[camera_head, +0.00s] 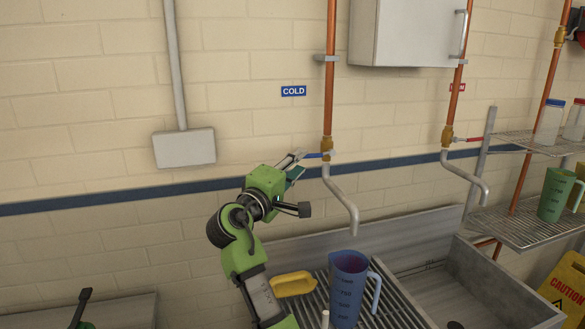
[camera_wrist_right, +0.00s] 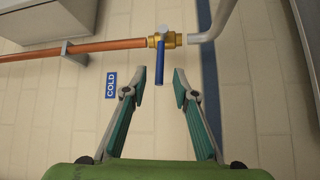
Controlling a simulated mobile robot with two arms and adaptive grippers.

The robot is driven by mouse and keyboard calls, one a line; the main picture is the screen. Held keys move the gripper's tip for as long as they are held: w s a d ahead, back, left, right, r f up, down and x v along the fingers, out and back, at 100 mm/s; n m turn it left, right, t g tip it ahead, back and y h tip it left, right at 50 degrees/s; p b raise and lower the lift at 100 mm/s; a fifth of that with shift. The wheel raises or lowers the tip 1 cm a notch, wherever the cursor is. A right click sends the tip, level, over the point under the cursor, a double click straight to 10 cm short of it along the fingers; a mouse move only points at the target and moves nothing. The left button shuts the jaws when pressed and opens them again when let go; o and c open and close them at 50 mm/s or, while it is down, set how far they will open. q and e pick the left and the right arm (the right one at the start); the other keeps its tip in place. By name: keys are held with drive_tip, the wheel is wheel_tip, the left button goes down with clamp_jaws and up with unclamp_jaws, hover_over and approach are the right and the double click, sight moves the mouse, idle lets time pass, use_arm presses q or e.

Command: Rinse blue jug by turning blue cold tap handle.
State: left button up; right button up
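The blue jug (camera_head: 347,289) stands upright on the ribbed drainboard, under the cold spout (camera_head: 342,202). The blue cold tap handle (camera_head: 314,156) sticks out to the left from the brass valve on the copper pipe. My right gripper (camera_head: 297,164) is raised just left of the handle. In the right wrist view the open fingers (camera_wrist_right: 159,78) point at the blue handle (camera_wrist_right: 160,62), whose free end lies just ahead of and between the fingertips. I see no contact. Of my left arm, only a small part shows at the bottom left; its gripper is not visible.
A yellow object with a handle (camera_head: 293,284) lies left of the jug. A red-handled tap (camera_head: 467,140) is further right, above a sink basin (camera_head: 502,298). A wire shelf (camera_head: 514,228) holds a green jug (camera_head: 555,195). A yellow caution sign (camera_head: 567,287) stands at right.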

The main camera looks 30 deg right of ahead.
drive_tip(key=shift+x, duration=2.5)
drive_tip(key=shift+c, duration=0.2)
clamp_jaws()
